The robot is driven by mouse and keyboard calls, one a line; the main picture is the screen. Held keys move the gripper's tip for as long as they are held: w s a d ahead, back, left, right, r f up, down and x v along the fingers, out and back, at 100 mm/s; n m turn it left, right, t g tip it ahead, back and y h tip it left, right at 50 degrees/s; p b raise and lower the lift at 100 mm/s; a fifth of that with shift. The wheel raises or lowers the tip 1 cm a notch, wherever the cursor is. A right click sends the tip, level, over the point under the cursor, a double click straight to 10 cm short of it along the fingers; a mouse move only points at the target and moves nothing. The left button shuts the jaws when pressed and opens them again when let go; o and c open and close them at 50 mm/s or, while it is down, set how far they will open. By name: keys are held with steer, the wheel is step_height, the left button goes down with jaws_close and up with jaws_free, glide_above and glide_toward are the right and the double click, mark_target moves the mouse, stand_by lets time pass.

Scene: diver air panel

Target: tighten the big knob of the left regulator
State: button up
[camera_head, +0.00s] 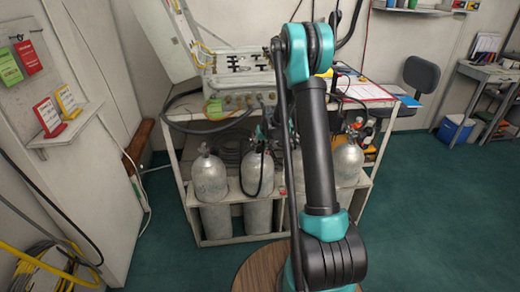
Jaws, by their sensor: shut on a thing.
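Grey gas cylinders stand in a row in the white rack (245,240) below the air panel (240,85). A cylinder (257,172) left of my arm has dark fittings and a hose at its top, partly cut off by my arm. I cannot make out a regulator's big knob there. Another cylinder (347,163) stands right of my arm, with fittings (356,128) near its top. My arm rises through the middle of the view and bends at the top. My gripper cannot be made out; the arm hides much of the space behind it.
A further cylinder (209,178) stands at the rack's left. A clipboard or paper (366,92) lies on the bench at right. A dark chair (421,74) and a blue cooler (456,128) stand farther right. A wall shelf (66,128) and yellow hose (50,262) are at left.

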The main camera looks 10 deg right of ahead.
steer(key=y, duration=0.2)
steer(key=m+y, duration=0.1)
steer(key=y, duration=0.2)
steer(key=shift+d+f, duration=0.15)
steer(key=shift+d, duration=0.25)
steer(key=m+y, duration=0.1)
steer(key=y, duration=0.3)
steer(key=shift+d+f, duration=0.1)
steer(key=shift+f, duration=0.05)
steer(key=shift+y, duration=0.4)
steer(key=o, duration=1.2)
steer(key=shift+c, duration=0.2)
steer(key=v, duration=1.2)
